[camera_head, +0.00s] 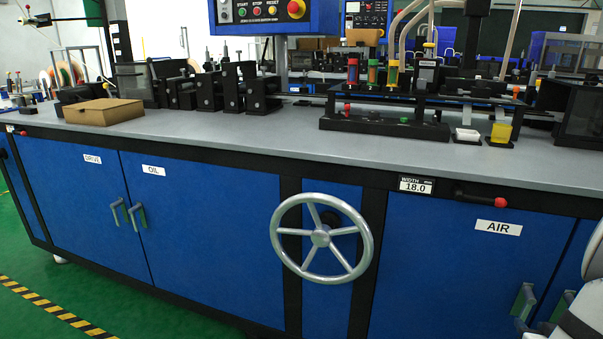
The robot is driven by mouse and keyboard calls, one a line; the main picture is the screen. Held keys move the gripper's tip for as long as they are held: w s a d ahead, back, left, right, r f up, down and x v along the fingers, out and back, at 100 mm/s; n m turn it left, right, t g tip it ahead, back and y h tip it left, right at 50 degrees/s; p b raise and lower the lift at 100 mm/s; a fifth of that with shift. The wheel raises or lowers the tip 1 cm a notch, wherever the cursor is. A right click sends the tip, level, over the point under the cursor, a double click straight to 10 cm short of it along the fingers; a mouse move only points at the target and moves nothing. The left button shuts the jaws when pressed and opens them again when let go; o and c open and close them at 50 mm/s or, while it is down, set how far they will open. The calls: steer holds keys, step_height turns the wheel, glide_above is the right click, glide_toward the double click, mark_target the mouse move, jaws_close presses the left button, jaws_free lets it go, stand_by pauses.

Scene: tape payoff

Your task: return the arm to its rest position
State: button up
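A part of my arm (550,315), white and dark grey, shows at the lower right edge, in front of the blue cabinet door marked AIR. Most of the arm is outside the picture. My gripper's fingers do not show, so I cannot see whether it holds anything.
A long machine bench with a grey top (230,140) and blue doors runs across the view. A silver handwheel (320,238) sticks out at the front. A red-tipped lever (480,199) is at right. A cardboard box (103,111) lies on the left. Green floor is clear at lower left.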

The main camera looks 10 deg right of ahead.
steer(key=w+a+r+n+t+y+p, duration=0.1)
steer(key=w+a+r+n+y+p, duration=0.1)
steer(key=w+a+r+y+p, duration=0.4)
steer(key=w+a+r+n+y+p, duration=0.1)
steer(key=w+a+r+p, duration=0.3)
steer(key=a+r, duration=0.45)
steer(key=w+a+r+n+g+y+p, duration=0.25)
steer(key=a+r+y+p, duration=0.4)
steer(key=a, duration=0.95)
steer(key=s+a+r+g+h+p, duration=0.1)
steer(key=s+a+r+g+p, duration=0.2)
steer(key=a+r+p, duration=0.25)
steer(key=s+a+r+n+g+h+p, duration=0.1)
steer(key=s+a+r+g+p, duration=0.15)
steer(key=a+r+p, duration=0.35)
steer(key=s+a+r+g+h+p, duration=0.1)
steer(key=s+a+r+g+p, duration=0.2)
steer(key=r, duration=0.5)
steer(key=s+r+t+h+p, duration=0.1)
steer(key=s+r+h+p, duration=0.2)
steer(key=r+p, duration=0.4)
steer(key=shift+s+a+r, duration=0.25)
steer(key=shift+a+r, duration=0.05)
steer(key=shift+r, duration=0.3)
steer(key=shift+h, duration=0.25)
